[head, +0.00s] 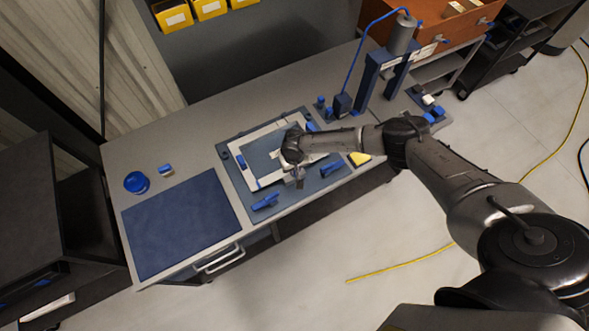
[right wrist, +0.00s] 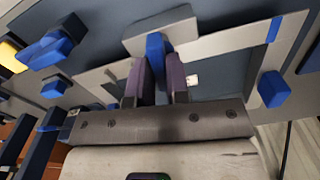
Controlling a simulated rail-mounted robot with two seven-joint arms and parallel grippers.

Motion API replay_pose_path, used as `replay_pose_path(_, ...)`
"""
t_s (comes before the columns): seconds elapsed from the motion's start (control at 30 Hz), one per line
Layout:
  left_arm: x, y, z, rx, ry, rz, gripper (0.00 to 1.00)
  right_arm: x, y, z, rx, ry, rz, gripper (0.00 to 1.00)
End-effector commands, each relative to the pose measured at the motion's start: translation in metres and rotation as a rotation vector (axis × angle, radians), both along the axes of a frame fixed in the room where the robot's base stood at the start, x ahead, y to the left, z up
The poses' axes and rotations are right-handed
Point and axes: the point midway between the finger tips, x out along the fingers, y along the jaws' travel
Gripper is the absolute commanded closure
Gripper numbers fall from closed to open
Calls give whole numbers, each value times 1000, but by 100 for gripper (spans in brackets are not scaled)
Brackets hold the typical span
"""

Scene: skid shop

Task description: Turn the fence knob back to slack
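My right gripper (head: 297,178) is over the fixture plate (head: 231,172) on the bench in the head view. In the right wrist view the two fingers (right wrist: 160,80) stand close on either side of a blue upright piece, which I take to be the fence knob (right wrist: 156,50). It fills the gap between them, so the gripper looks shut on it. The knob sits against a grey block (right wrist: 161,24) beside the pale frame (right wrist: 225,45). In the head view my gripper hides the knob, and its turn angle cannot be read. My left gripper is not in view.
Blue clamps (head: 265,202) and a yellow piece (head: 360,158) lie around the fixture. A blue press stand (head: 368,82) rises behind it. A blue mat (head: 182,228) lies bare at left, near a blue round dish (head: 136,183). Yellow bins (head: 211,8) hang behind.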

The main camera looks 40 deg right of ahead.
Motion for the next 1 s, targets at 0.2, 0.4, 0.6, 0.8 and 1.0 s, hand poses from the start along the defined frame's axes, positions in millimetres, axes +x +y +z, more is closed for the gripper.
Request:
replay_pose_path(0.2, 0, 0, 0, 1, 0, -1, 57, 0, 0, 0, 0, 0, 0, 100)
replay_pose_path(0.4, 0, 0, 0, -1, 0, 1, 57, 0, 0, 0, 0, 0, 13, 100)
replay_pose_path(0.6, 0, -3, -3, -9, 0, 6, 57, 0, 0, -1, 0, 0, 204, 100)
replay_pose_path(0.8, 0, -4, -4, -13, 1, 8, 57, 1, -1, 0, -1, -3, 370, 100)
replay_pose_path(1.0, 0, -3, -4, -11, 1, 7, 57, 2, -1, 1, -3, -4, 402, 100)
